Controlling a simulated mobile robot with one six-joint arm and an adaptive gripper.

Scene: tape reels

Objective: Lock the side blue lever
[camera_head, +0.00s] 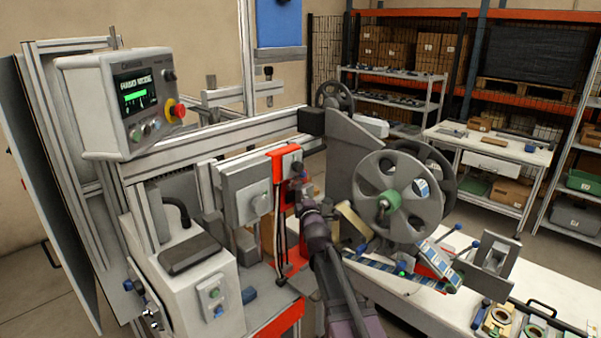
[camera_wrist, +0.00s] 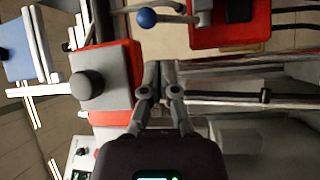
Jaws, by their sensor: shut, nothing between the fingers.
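A lever with a round blue knob (camera_wrist: 146,17) shows at the top of the wrist view, beside a red block (camera_wrist: 228,22). My gripper (camera_wrist: 161,68) is shut and empty, its fingertips together below the blue knob in the picture and apart from it. In the head view my gripper (camera_head: 303,200) is in front of the red-framed unit (camera_head: 283,153) on the machine. Arm and gripper hide part of that area. Other levers with blue knobs (camera_head: 459,227) stand on the right of the machine, by the reel. I cannot tell which lever is the side one.
A red and grey block with a dark round knob (camera_wrist: 87,84) is close left of my fingers. A large grey reel (camera_head: 398,195) stands right of my arm. A control box with a red button (camera_head: 178,110) is at upper left. A white table (camera_head: 560,315) is at lower right.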

